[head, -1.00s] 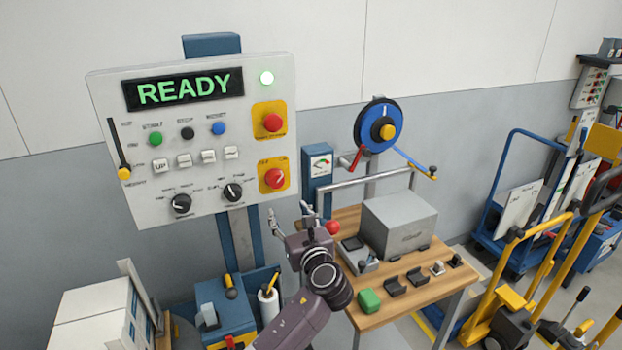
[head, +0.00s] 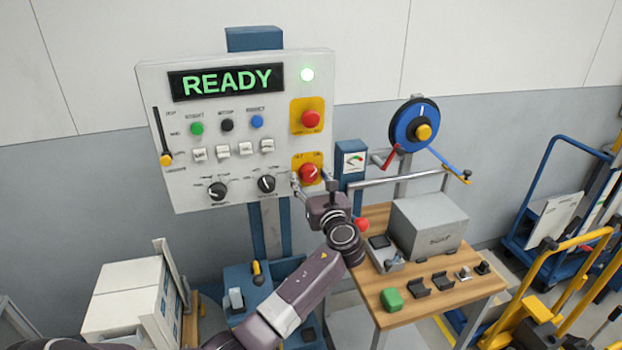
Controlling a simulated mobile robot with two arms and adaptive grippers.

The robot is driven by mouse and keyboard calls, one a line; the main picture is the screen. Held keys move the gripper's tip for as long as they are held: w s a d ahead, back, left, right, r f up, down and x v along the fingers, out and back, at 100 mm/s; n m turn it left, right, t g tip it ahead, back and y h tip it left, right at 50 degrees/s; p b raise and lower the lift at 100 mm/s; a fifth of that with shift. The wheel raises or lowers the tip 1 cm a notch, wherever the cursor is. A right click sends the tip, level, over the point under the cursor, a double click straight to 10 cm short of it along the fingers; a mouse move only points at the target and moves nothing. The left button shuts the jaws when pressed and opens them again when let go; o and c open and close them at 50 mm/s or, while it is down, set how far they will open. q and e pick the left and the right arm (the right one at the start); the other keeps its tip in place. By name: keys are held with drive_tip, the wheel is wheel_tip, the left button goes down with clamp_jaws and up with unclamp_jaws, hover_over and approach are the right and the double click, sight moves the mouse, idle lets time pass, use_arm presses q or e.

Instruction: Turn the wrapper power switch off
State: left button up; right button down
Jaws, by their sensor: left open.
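The wrapper control panel (head: 245,192) is a white box on a blue post. Its display (head: 226,81) reads READY in green and a lamp (head: 307,75) beside it is lit. The likely power switch (head: 309,172) is a red rotary knob with a pale mark, on a yellow plate at the panel's lower right. My left gripper (head: 314,186) is open at this knob, one finger at its lower left and one at its lower right. I cannot tell whether the fingers touch it. My right gripper is not in view.
A red emergency-type button (head: 311,119) sits on a yellow plate just above the knob. A black dial (head: 266,184) is close on the left. A blue gauge post (head: 351,165) stands right of the panel. A wooden table (head: 430,308) with a grey box (head: 428,224) is lower right.

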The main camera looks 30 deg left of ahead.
use_arm(q)
drive_tip(key=c, duration=1.2)
drive_tip(key=shift+o, duration=0.2)
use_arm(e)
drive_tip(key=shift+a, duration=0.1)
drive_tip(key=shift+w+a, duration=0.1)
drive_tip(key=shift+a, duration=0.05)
